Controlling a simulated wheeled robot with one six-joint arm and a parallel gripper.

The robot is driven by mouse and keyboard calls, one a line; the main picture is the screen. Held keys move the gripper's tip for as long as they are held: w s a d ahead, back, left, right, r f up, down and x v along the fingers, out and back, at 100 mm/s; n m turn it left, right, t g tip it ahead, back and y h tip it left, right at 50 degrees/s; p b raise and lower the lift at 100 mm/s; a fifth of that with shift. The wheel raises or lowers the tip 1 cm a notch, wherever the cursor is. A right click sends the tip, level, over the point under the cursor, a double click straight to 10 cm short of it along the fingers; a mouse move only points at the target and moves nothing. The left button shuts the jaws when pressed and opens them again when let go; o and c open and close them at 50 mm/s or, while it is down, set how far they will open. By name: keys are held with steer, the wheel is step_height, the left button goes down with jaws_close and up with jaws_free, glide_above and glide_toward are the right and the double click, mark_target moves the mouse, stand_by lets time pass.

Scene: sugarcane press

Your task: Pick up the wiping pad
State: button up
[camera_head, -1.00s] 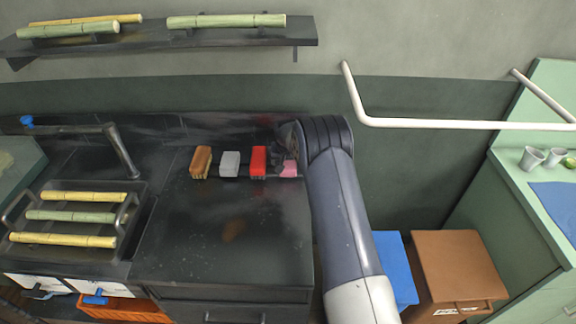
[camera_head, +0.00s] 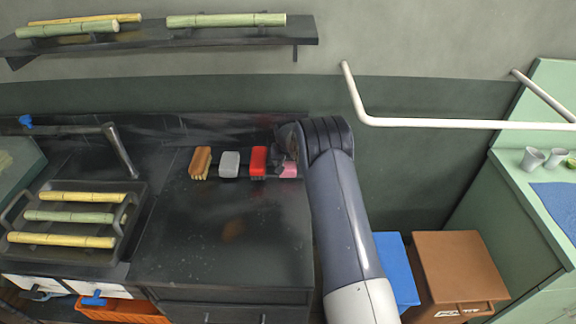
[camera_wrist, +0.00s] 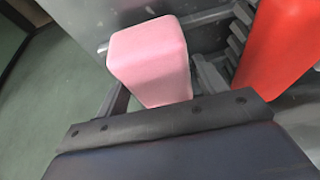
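The wiping pad seems to be the pink block (camera_head: 288,170) at the right end of a row at the back of the dark counter. In the wrist view the pink block (camera_wrist: 152,60) fills the space between the fingers. My gripper (camera_wrist: 165,88) has one finger on each side of it and looks open; contact is hard to judge. In the head view my wrist and arm hide part of the block and the fingers.
A red brush (camera_head: 258,161) stands close left of the pink block and shows large in the wrist view (camera_wrist: 280,40). A grey-white block (camera_head: 229,164) and a brown brush (camera_head: 200,163) are further left. The front counter (camera_head: 225,250) is clear. A white rail (camera_head: 440,124) is at right.

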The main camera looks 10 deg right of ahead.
steer(key=c, duration=0.7)
steer(key=shift+r, duration=0.1)
steer(key=shift+r+p, duration=0.45)
steer(key=shift+p, duration=0.45)
step_height(320, 180, up, 10)
steer(key=b, duration=0.3)
steer(key=shift+f, duration=0.25)
